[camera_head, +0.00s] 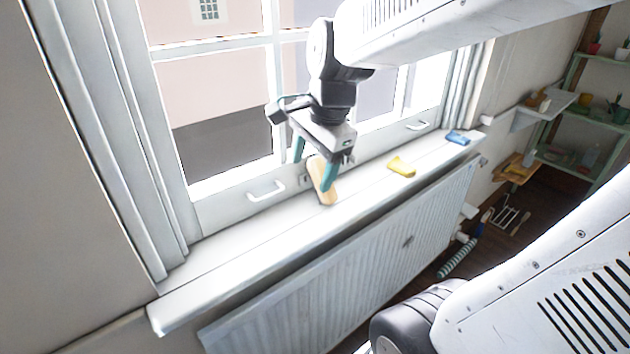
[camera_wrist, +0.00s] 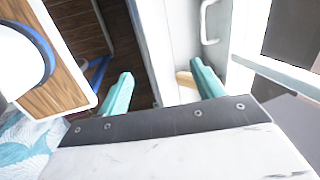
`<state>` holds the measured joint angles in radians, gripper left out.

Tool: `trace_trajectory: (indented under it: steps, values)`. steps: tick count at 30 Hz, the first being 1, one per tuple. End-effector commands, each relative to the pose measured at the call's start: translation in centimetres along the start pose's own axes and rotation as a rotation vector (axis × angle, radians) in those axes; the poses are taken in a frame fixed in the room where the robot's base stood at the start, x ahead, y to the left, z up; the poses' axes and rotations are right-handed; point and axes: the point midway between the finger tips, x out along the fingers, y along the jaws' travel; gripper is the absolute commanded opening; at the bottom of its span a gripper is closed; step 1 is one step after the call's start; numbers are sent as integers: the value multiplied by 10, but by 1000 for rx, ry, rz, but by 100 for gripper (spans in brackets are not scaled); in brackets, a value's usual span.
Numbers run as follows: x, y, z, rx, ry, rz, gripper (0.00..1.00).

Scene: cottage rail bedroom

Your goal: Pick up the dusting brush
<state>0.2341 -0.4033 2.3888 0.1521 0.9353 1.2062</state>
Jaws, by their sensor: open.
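A tan, wooden-looking piece (camera_head: 315,166), which I take to be the dusting brush, is at the white window sill below my gripper. My gripper (camera_head: 312,174) has two teal fingers, open and pointing down. In the head view the right finger covers part of the brush. In the wrist view a small part of the brush (camera_wrist: 185,78) shows just left of the right finger and partly behind it. The space between the fingers (camera_wrist: 161,70) is wide. I cannot tell whether a finger touches the brush. Its bristles are not clearly seen.
A yellow object (camera_head: 401,167) and a blue object (camera_head: 457,138) lie farther right on the sill (camera_head: 235,250). A window handle (camera_head: 266,190) juts out at left. A radiator (camera_head: 340,260) stands below. The sill's left part is clear. Green shelving (camera_head: 560,160) stands at right.

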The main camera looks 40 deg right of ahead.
Motion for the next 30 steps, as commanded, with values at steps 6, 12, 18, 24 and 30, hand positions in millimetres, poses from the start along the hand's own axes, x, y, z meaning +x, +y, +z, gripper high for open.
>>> trace_trajectory:
  steps: [6,12,18,24,30]
  values:
    - [33,-59,-66,844,-17,-78,67]
    - [56,-86,-112,1371,-47,-135,67]
    - [68,-95,-130,1570,-64,-156,67]
    - [90,-98,-132,1580,-65,-156,67]
    - [118,-98,-131,1577,-64,-154,67]
